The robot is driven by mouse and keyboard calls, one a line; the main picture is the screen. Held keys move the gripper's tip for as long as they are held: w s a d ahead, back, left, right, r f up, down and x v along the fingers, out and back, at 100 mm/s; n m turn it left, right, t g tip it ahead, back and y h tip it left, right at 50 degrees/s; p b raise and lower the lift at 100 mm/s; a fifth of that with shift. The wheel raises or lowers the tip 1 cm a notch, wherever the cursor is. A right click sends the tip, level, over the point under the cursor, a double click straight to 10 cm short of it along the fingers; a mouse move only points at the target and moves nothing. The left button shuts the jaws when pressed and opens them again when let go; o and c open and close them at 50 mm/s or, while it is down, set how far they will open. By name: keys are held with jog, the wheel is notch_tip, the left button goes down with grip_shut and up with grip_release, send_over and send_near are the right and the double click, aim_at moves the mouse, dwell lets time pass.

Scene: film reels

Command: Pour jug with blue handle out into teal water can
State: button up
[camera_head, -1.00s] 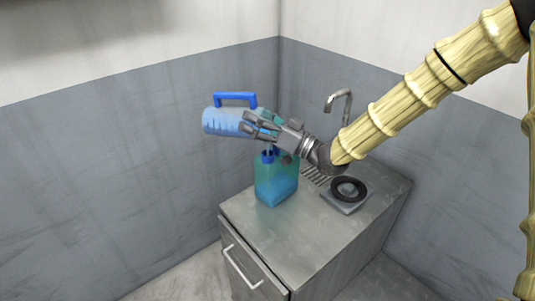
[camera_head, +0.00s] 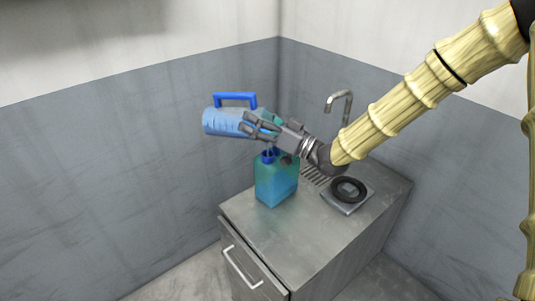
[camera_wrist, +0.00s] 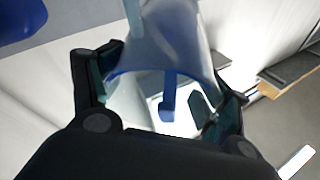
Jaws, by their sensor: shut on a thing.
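The jug (camera_head: 222,122) is pale blue and clear with a blue handle (camera_head: 235,97) on its upper side. It lies tipped on its side in the air, above the teal water can. My gripper (camera_head: 262,126) is shut around the jug's body. The wrist view shows the jug (camera_wrist: 175,45) between my gripper's fingers (camera_wrist: 160,100). The teal water can (camera_head: 277,180) stands upright on the metal counter, with blue liquid inside and a blue neck (camera_head: 269,155). A thin stream appears to run down to this neck. The jug's mouth is partly hidden by my gripper.
The metal counter (camera_head: 255,228) has a tap (camera_head: 341,98) at the back and a black ring on a square plate (camera_head: 347,190) at the right. The counter's front part is clear. Grey walls meet behind it.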

jog(key=shift+d+y+b, duration=0.2)
jog(key=shift+y+b, duration=0.1)
jog(key=shift+b, duration=0.4)
jog(key=shift+s+r+t, duration=0.1)
jog(key=shift+r+t, duration=0.1)
jog(key=shift+t, duration=0.1)
